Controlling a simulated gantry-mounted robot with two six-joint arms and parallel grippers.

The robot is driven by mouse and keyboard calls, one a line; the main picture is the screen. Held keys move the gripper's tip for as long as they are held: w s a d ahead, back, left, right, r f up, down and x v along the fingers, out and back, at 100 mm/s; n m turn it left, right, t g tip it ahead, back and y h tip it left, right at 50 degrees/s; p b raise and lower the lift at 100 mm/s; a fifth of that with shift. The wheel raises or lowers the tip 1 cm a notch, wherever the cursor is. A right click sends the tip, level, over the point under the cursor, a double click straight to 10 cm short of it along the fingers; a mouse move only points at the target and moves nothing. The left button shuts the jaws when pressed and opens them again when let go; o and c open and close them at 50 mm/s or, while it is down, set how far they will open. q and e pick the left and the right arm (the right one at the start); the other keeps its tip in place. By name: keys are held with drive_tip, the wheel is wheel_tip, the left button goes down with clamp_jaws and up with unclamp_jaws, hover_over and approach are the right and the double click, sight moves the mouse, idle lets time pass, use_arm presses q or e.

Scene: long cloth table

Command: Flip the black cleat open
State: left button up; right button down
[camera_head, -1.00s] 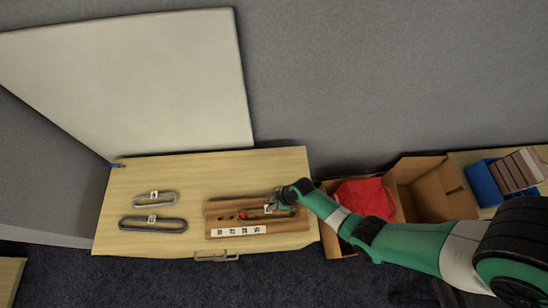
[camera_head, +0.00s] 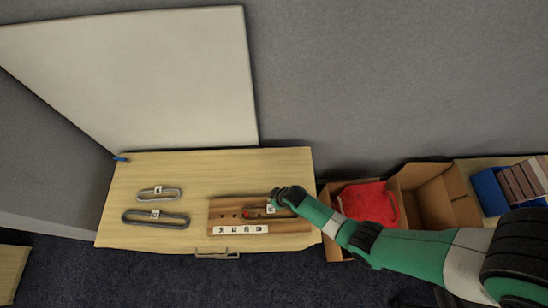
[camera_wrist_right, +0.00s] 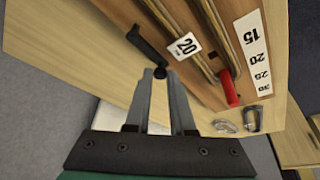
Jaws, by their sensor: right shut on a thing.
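The wooden board (camera_head: 220,219) lies on the pale table and carries the black cleat. In the right wrist view the cleat (camera_wrist_right: 148,48) is a black, angled lever at the board's edge, beside a white "20" tag (camera_wrist_right: 184,46). My right gripper (camera_wrist_right: 160,73) is shut on the cleat's dark rounded end, which shows between its fingertips. In the head view the right gripper (camera_head: 284,199) is over the board's right part and hides the cleat. My left gripper is in no view.
A red-tipped piece (camera_wrist_right: 229,88) sits in a board groove beside a numbered strip (camera_wrist_right: 253,40). Two grey loops (camera_head: 158,195) (camera_head: 155,219) lie to the left on the table. Open cardboard boxes (camera_head: 428,190) stand to the right, one with red cloth (camera_head: 368,203).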

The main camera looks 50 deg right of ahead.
idle(0.4)
drive_tip(key=c, duration=0.8)
unclamp_jaws()
